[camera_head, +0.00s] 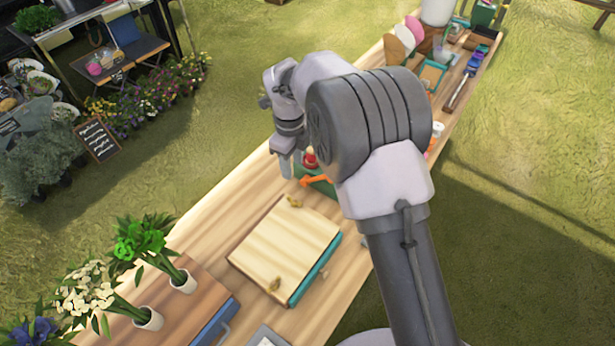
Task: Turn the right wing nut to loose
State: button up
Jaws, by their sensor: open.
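A flower press (285,240) with a pale wooden top board and teal edge lies on the long wooden table. Two small brass wing nuts sit on its top: one near the far edge (294,201), a little further right in the picture, and one near the front edge (275,284). Their exact wing angles are too small to tell. My gripper (288,172) is open and points down at the end of my arm, above the table beyond the far wing nut. It looks apart from both nuts, and my arm hides part of its surroundings.
A green tray (322,184) with orange and red items stands just beyond the press, partly behind my arm. Potted flowers (145,245) and a wood-and-blue box (200,300) stand at the near left. More goods (440,70) crowd the far end.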

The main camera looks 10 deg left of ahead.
aim_at(295, 200)
notch_tip(295, 200, down, 17)
jog(key=shift+r+b, duration=0.15)
jog(key=shift+b, duration=1)
grip_shut()
